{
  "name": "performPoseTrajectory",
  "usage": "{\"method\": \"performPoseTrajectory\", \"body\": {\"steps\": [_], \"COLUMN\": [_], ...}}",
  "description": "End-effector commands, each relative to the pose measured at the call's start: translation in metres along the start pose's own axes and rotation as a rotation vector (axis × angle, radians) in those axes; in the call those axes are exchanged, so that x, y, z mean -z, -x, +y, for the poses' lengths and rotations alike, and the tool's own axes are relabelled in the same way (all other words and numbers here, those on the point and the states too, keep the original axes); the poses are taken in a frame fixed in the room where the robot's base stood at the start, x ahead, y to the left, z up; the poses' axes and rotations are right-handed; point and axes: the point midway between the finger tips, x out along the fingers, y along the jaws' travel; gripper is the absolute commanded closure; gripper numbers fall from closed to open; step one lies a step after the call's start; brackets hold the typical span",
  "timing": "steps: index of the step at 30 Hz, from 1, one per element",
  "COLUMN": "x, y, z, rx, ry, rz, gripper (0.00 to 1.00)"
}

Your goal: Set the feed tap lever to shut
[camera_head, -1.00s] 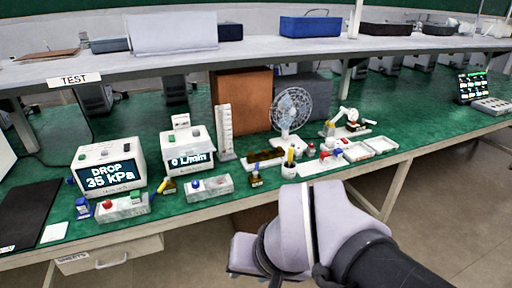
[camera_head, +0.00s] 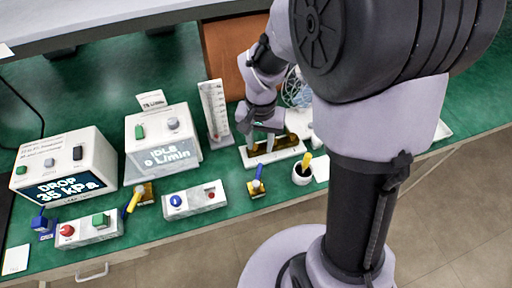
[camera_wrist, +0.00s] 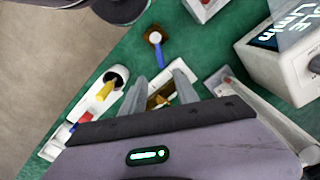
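Two brass taps with levers stand along the bench front, and I cannot tell which is the feed tap. One has a blue lever (camera_head: 259,173) on a brass block and lies right of the two-button box. In the wrist view this blue lever (camera_wrist: 160,53) is just beyond my fingertips. The other has a yellow lever (camera_head: 133,199), tilted, in front of the flow meter. My gripper (camera_head: 261,138) is over the white tray with brass parts (camera_head: 290,153).
The DROP 35 kPa meter (camera_head: 66,165) and the flow meter (camera_head: 163,143) stand at left. A two-button box (camera_head: 195,200), a second button box (camera_head: 90,229) and a white cup with a yellow handle (camera_head: 302,173) line the front. A scale column (camera_head: 215,112) stands behind.

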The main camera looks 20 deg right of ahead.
Motion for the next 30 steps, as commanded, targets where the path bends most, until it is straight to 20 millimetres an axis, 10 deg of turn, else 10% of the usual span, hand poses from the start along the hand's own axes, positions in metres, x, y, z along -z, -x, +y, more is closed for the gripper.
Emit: {"method": "performPoseTrajectory", "body": {"steps": [12, 24, 30], "x": [-0.001, 0.000, 0.000], "y": [-0.115, -0.126, -0.126], "z": [0.000, 0.000, 0.000], "rx": [-0.001, 0.001, 0.001], "ry": [0.000, 0.000, 0.000], "rz": [-0.002, 0.000, 0.000], "gripper": [0.64, 0.64, 1.00]}}
